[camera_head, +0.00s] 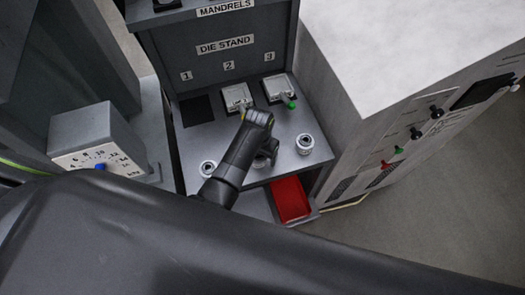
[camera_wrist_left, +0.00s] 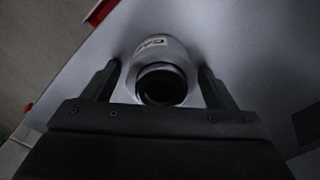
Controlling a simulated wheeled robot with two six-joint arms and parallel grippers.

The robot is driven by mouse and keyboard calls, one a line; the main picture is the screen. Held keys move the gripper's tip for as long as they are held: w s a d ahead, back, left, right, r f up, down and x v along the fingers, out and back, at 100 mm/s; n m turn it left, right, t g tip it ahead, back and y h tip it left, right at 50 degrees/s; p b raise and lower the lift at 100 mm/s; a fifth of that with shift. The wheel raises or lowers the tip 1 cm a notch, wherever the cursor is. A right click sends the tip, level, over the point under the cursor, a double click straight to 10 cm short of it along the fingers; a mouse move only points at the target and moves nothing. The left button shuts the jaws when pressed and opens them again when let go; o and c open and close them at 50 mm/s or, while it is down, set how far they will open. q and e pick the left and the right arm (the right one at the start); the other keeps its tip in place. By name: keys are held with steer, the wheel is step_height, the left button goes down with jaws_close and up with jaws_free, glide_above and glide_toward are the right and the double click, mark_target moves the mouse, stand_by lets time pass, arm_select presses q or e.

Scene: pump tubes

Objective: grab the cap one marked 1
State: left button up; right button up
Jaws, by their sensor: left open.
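Three small silver caps stand in a row on the grey bench top in the head view: a left cap (camera_head: 208,168), a middle cap (camera_head: 261,163) partly hidden by my arm, and a right cap (camera_head: 305,143). My left gripper (camera_head: 267,150) is over the middle cap, mostly hidden behind my own arm. In the left wrist view a silver cap (camera_wrist_left: 163,52) with a dark round opening and a partly readable "CAP" label lies between the open fingers of my left gripper (camera_wrist_left: 158,82). Gaps show on both sides. No number can be read on it. My right gripper is not in view.
The die stand (camera_head: 225,65) rises behind the caps with positions 1, 2 and 3. Two metal fixtures sit at 2 (camera_head: 237,95) and 3 (camera_head: 277,84). A red tray (camera_head: 291,200) is below the front edge. A dial box (camera_head: 95,140) stands left.

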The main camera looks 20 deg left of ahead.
arm_select(q)
steer(key=shift+s+r, duration=0.1)
steer(key=shift+s, duration=0.1)
steer(key=shift+s+a+r, duration=0.1)
steer(key=shift+s, duration=0.15)
steer(key=shift+c, duration=0.6)
steer(key=shift+s, duration=0.1)
steer(key=c, duration=0.5)
steer(key=shift+c, duration=1.1)
steer(key=c, duration=0.4)
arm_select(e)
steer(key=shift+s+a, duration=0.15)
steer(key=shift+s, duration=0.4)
arm_select(q)
steer(key=shift+w, duration=0.2)
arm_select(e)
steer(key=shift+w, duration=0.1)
